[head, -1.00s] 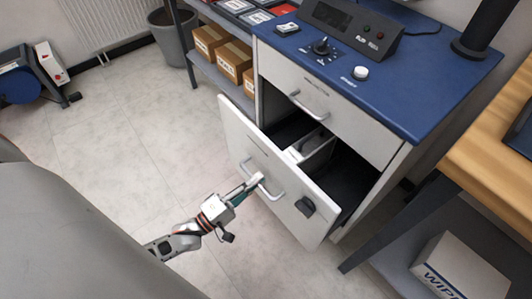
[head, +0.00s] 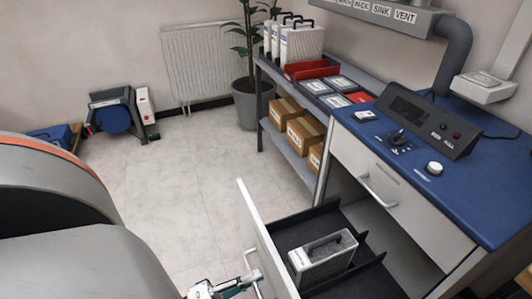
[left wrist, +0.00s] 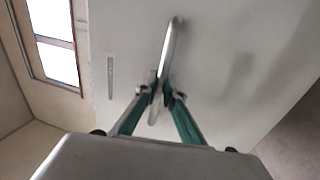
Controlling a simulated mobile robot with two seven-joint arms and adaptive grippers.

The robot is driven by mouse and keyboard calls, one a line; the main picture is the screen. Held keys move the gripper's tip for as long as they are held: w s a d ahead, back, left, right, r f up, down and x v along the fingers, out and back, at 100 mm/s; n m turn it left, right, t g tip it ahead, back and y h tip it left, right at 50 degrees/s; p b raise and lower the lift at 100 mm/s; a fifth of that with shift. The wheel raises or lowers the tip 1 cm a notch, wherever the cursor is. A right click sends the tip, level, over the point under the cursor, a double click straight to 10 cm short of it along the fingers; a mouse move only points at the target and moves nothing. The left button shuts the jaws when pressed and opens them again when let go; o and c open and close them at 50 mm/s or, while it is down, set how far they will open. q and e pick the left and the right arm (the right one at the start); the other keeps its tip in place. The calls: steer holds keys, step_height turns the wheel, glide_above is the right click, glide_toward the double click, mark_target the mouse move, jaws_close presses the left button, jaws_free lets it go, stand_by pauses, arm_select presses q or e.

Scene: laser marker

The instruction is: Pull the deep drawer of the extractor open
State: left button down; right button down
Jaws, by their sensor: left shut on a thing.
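The deep drawer (head: 262,240) of the extractor cabinet stands pulled out, its pale front well away from the cabinet. Inside its black interior (head: 375,280) stands a filter-like cartridge (head: 322,258) with a dark handle. My left gripper (head: 245,281) is at the drawer's bar handle (head: 250,262), at the bottom of the head view. In the left wrist view the gripper (left wrist: 160,92) is shut on the silver handle (left wrist: 172,50), with the fingers on either side of it. My right gripper is not in view.
A blue worktop (head: 470,165) with a control box (head: 428,120) tops the cabinet, above a shut upper drawer (head: 385,185). A shelf (head: 290,145) with cardboard boxes (head: 303,130) stands to its left. The floor (head: 180,190) left of the drawer is clear.

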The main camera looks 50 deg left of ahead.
arm_select(q)
steer(key=shift+v, duration=1)
steer(key=shift+r, duration=0.2)
steer(key=c, duration=2.2)
jaws_free()
steer(key=shift+o, duration=0.2)
steer(key=v, duration=1.2)
